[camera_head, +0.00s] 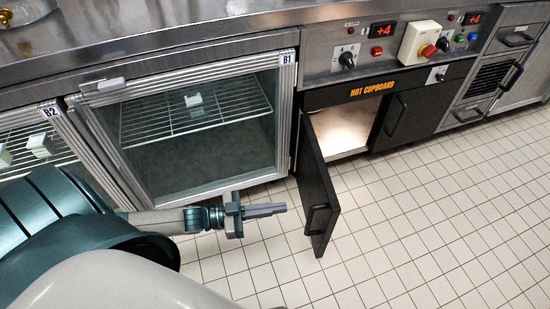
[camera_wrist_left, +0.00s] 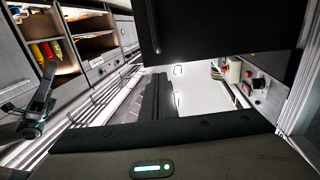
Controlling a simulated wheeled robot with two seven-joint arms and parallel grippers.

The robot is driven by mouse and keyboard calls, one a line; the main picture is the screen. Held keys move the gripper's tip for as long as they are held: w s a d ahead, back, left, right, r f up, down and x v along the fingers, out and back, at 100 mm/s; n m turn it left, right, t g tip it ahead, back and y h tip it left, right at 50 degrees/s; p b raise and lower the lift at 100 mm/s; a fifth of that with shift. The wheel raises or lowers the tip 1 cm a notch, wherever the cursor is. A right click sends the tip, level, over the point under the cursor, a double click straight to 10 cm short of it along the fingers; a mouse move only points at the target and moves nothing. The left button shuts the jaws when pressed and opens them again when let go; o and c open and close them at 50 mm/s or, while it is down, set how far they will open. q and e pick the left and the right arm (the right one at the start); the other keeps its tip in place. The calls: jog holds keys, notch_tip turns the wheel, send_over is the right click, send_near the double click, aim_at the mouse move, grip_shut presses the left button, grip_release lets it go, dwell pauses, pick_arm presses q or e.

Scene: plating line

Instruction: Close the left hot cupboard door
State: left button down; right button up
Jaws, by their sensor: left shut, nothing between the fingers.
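The left hot cupboard door (camera_head: 316,180) is a dark panel that stands wide open, swung out toward me from its left edge. The cupboard opening (camera_head: 342,130) shows a lit, pale inside. My left gripper (camera_head: 284,208) is shut and empty, left of the door and pointing at it, with a small gap visible. In the left wrist view the closed fingers (camera_wrist_left: 155,100) point toward a dark panel (camera_wrist_left: 225,30), likely this door.
The right hot cupboard door (camera_head: 408,115) is shut. Glass-fronted cabinet B1 (camera_head: 200,125) is behind my left arm, with B2 (camera_head: 30,140) further left. A control panel (camera_head: 385,45) with knobs and red displays is above the cupboard. The tiled floor (camera_head: 440,220) to the right is clear.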

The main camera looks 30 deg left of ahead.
aim_at(327, 201)
pick_arm(q)
jog(key=x, duration=1.1)
jog(key=shift+w+d, duration=0.2)
jog(key=shift+w, duration=0.1)
jog(key=shift+d, duration=0.15)
